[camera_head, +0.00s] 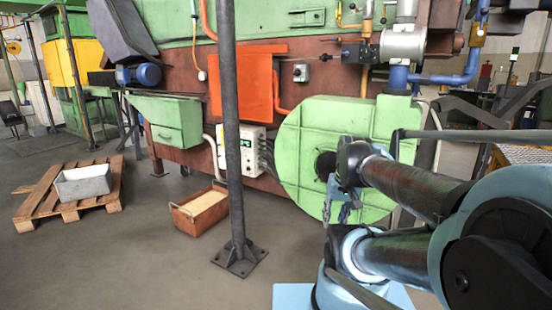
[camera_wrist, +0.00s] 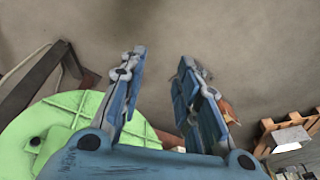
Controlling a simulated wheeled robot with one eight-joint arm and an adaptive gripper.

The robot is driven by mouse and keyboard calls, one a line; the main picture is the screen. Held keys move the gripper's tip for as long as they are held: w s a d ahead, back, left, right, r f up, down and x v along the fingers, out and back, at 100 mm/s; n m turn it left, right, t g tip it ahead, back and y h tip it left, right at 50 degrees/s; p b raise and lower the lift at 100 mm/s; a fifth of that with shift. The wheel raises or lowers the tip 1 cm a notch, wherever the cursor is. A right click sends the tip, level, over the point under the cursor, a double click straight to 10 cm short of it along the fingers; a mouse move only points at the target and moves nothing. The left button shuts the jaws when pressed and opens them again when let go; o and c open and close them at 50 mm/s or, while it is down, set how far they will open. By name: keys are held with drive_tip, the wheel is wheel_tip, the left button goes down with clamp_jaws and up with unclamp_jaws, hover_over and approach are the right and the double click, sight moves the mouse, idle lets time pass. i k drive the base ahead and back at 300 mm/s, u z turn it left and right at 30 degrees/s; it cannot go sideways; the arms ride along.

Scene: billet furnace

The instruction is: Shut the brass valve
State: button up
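I cannot make out the brass valve for certain. A small yellowish fitting (camera_head: 480,33) shows on the blue pipe at the upper right in the head view, too small to identify. My gripper (camera_head: 337,212) hangs fingers down in front of the green round housing (camera_head: 300,150), well below that pipe. In the wrist view my gripper (camera_wrist: 163,60) has its two blue fingers apart, with bare floor between them and nothing held. The green housing (camera_wrist: 50,125) fills the lower left of that view. No valve shows in the wrist view.
A dark upright post (camera_head: 232,130) stands on the floor left of my arm. A wooden box (camera_head: 200,208) and a pallet (camera_head: 40,200) with a grey tub (camera_head: 82,181) lie farther left. Blue pipework (camera_head: 445,79) runs above the housing.

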sight(484, 12)
drive_tip(key=z, duration=1.25)
